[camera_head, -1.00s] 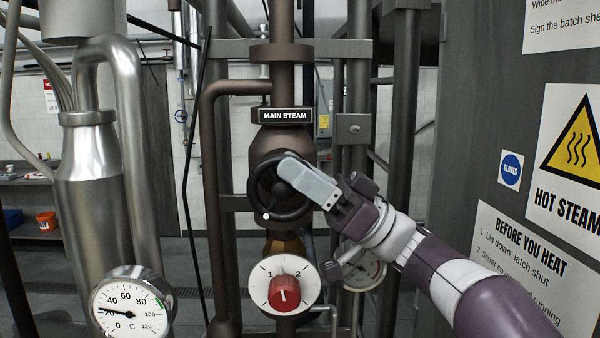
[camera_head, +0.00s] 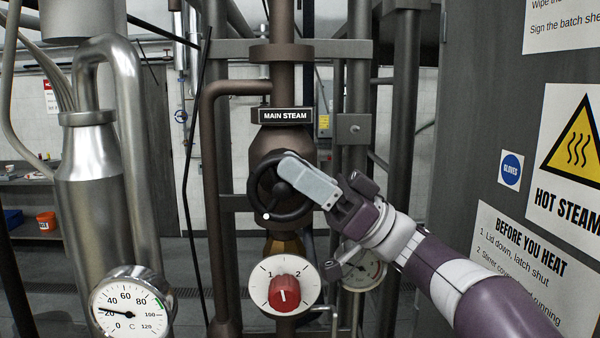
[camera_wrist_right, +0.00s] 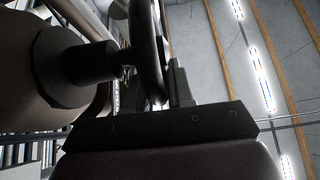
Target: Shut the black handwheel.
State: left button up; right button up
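The black handwheel (camera_head: 262,207) sits on the front of the brown valve body under the MAIN STEAM sign (camera_head: 286,115). A small white dot shows low on its rim. My right gripper (camera_head: 290,170) comes in from the lower right, and its grey finger lies across the wheel's upper right part, hiding some of the rim and hub. In the right wrist view the dark rim (camera_wrist_right: 149,55) passes close beside one finger (camera_wrist_right: 180,84). The other finger is not clearly seen, so I cannot tell whether the grip is closed on the rim. My left gripper is out of view.
A red knob (camera_head: 284,291) on a white dial is just below the wheel. A temperature gauge (camera_head: 128,307) and steel vessel (camera_head: 95,180) stand at left. Brown vertical pipes (camera_head: 219,200) flank the valve. A grey panel (camera_head: 470,130) with signs is at right.

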jog(key=shift+f, duration=0.15)
jog(key=b+v, duration=0.6)
jog(key=v, duration=0.6)
jog(key=shift+d+b, duration=0.25)
jog(key=shift+b, duration=0.1)
